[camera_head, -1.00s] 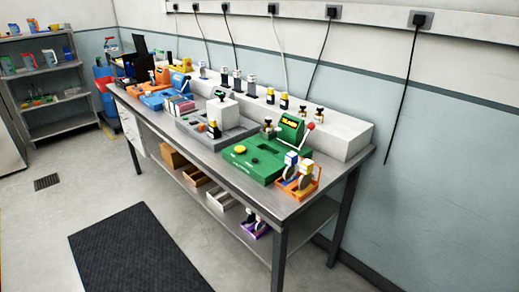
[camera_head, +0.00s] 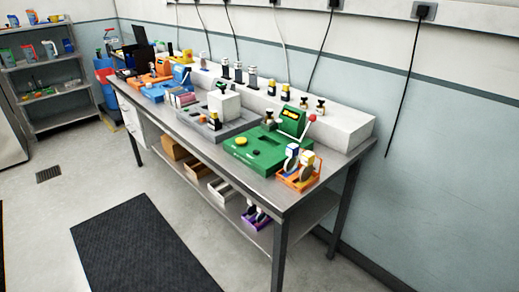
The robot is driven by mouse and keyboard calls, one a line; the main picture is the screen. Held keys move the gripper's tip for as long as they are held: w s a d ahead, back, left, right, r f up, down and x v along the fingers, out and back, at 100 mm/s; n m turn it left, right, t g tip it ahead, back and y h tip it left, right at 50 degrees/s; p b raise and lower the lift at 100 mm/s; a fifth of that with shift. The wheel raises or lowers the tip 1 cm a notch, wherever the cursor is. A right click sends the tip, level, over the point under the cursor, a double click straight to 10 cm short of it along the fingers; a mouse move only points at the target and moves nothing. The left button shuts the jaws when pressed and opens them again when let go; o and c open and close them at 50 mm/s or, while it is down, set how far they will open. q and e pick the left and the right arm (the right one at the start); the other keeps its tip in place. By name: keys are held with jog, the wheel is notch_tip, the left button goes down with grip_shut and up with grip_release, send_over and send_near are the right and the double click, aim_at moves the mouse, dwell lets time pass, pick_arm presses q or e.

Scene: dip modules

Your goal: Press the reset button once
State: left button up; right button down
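A green module (camera_head: 268,163) sits near the right end of the workbench. A round yellow button (camera_head: 241,141) is on its top at the left, with a small dark round spot (camera_head: 255,152) beside it. A green display unit (camera_head: 291,121) stands at its back, with a red-knobbed lever (camera_head: 312,118) at its right. No label marks which part is the reset button; I cannot tell for certain. Neither of my grippers is in view.
A grey module with a white block (camera_head: 224,105) and blue and orange modules (camera_head: 156,93) stand farther left on the workbench (camera_head: 262,188). An orange tray (camera_head: 300,184) sits at the near right corner. Open floor with a dark mat (camera_head: 148,245) lies in front.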

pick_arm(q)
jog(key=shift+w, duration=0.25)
